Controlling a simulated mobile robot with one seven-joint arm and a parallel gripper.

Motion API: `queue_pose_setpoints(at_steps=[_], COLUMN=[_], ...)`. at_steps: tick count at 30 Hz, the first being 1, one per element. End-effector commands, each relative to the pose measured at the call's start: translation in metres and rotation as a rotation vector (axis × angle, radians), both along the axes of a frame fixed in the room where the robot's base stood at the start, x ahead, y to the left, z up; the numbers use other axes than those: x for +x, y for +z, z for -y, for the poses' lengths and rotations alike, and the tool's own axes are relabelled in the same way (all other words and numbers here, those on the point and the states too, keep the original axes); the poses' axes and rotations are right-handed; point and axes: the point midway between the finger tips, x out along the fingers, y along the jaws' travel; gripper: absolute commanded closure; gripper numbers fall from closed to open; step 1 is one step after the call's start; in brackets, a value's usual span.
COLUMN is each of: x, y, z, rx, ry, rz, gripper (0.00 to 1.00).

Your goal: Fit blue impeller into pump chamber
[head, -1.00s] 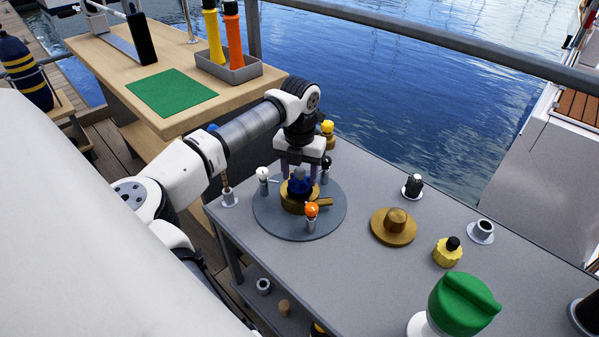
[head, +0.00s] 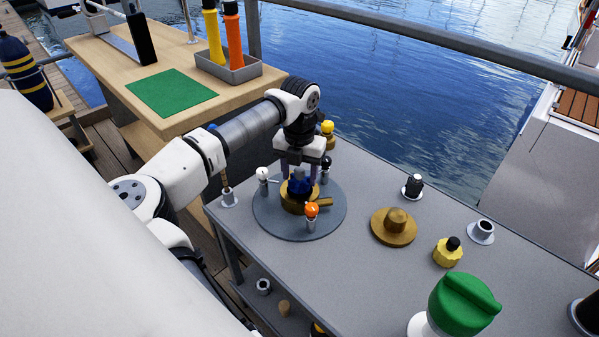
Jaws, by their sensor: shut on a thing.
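The blue impeller (head: 300,187) is at the mouth of the brass pump chamber (head: 294,206), with its lower part hidden by the chamber's rim. I cannot tell how deep it sits. The chamber stands on a round grey plate (head: 270,222) on the grey table, with a short brass spout pointing right. My gripper (head: 301,177) points down right over the chamber, its fingers on either side of the impeller's hub and shut on it.
Posts with a white knob (head: 262,173), an orange knob (head: 311,209) and a dark knob (head: 326,162) stand close around the chamber. A brass flanged cover (head: 393,227), a yellow-based part (head: 447,252) and a large green knob (head: 464,303) stand to the right. The front middle of the table is clear.

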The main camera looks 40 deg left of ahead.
Motion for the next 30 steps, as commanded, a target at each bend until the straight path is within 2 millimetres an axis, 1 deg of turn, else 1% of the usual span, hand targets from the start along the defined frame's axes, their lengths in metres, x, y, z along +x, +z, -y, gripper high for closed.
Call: queue_pose_setpoints(at_steps=[30], x=[0.0], y=[-0.024], z=[0.0], rx=[0.0], ry=[0.0], rz=[-0.001], gripper=[0.7])
